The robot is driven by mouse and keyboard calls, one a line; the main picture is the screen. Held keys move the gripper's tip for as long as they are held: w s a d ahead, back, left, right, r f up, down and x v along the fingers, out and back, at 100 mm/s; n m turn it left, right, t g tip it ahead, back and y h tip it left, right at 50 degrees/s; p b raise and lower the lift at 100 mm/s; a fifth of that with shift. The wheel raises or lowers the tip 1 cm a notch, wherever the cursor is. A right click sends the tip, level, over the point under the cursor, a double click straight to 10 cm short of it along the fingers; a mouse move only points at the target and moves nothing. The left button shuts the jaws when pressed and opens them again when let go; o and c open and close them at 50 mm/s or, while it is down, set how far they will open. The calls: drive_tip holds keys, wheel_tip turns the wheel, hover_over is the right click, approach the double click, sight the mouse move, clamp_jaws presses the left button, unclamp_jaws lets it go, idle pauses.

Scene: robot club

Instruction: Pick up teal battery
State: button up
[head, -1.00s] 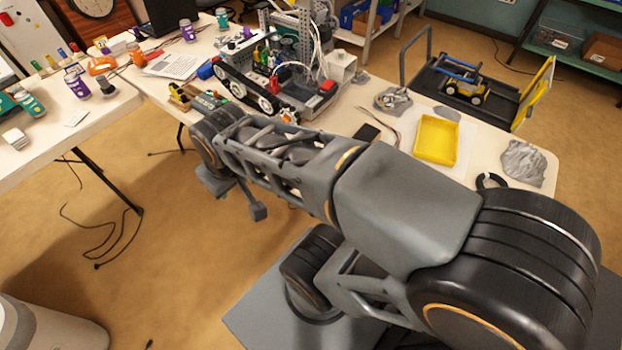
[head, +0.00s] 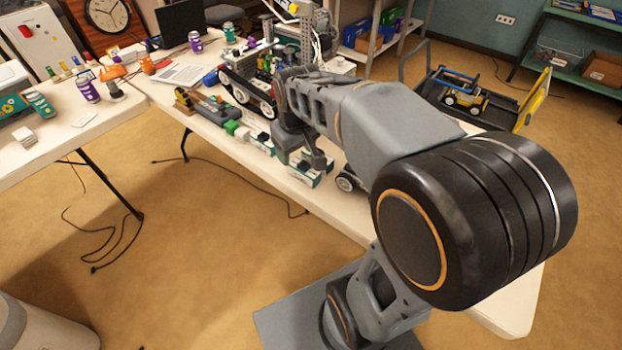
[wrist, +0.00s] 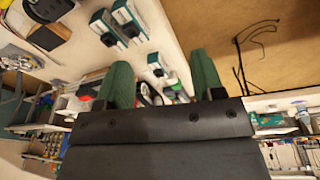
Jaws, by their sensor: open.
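Several small teal-and-white blocks lie along the front edge of the long table. One teal block (head: 304,174) is just under my gripper (head: 302,156) in the head view, and another teal block (head: 262,143) lies to its left. I cannot tell for certain which is the teal battery. In the wrist view, two teal, white and dark blocks (wrist: 128,22) are near the top, and a smaller teal piece (wrist: 155,66) shows between the green fingers of my gripper (wrist: 159,62). My gripper is spread open and empty. My arm hides part of the table.
A tracked robot (head: 245,88) stands behind the blocks. A second table (head: 60,135) holds jars. Floor in front is open, with a dark cable.

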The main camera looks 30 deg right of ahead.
sight(304, 167)
drive_tip(key=w+d+f+n+g+b, duration=0.1)
drive_tip(key=w+d+f+b, duration=0.1)
drive_tip(key=w+d+f, duration=0.3)
drive_tip(key=w+d+f+n+g+b, duration=0.1)
drive_tip(key=w+d+f+n+b, duration=0.1)
drive_tip(key=w+f, duration=0.4)
drive_tip(key=f, duration=0.2)
drive_tip(key=w+f, duration=0.1)
drive_tip(key=f, duration=0.2)
drive_tip(key=f+b, duration=0.1)
drive_tip(key=f, duration=0.1)
drive_tip(key=shift+w+d+f, duration=0.15)
drive_tip(key=shift+w+d, duration=0.1)
drive_tip(key=shift+d, duration=0.1)
drive_tip(key=shift+f, duration=3.1)
drive_tip(key=shift+c, duration=0.4)
drive_tip(key=c, duration=0.9)
drive_tip(key=shift+r, duration=0.1)
drive_tip(key=shift+c, duration=0.3)
drive_tip(key=shift+r, duration=0.1)
